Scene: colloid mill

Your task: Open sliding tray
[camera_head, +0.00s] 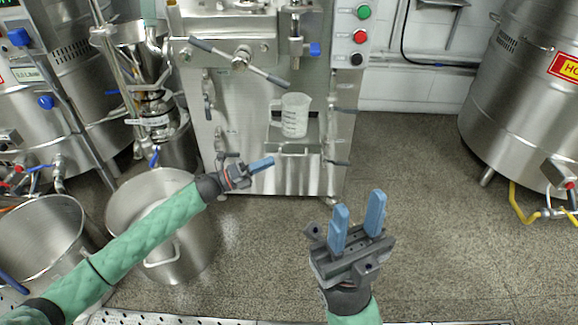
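The sliding tray (313,140) is a small grey metal shelf at the front of the steel mill cabinet (235,130). A clear measuring jug (296,118) stands upright on it, handle to the left. How far the tray sticks out of the cabinet is hard to tell. My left gripper (263,164) is just left of and below the tray, in front of the cabinet. Its blue fingers overlap in view, so its opening is unclear. I cannot tell whether it touches the tray. My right gripper (358,222) is open and empty, in front of and to the right of the tray.
A large steel pot (198,235) stands on the floor below my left arm, with another steel pot (40,235) further left. Valve handles (240,58) stick out above the tray. A steel tank (520,100) stands at right. The floor (430,200) between cabinet and tank is clear.

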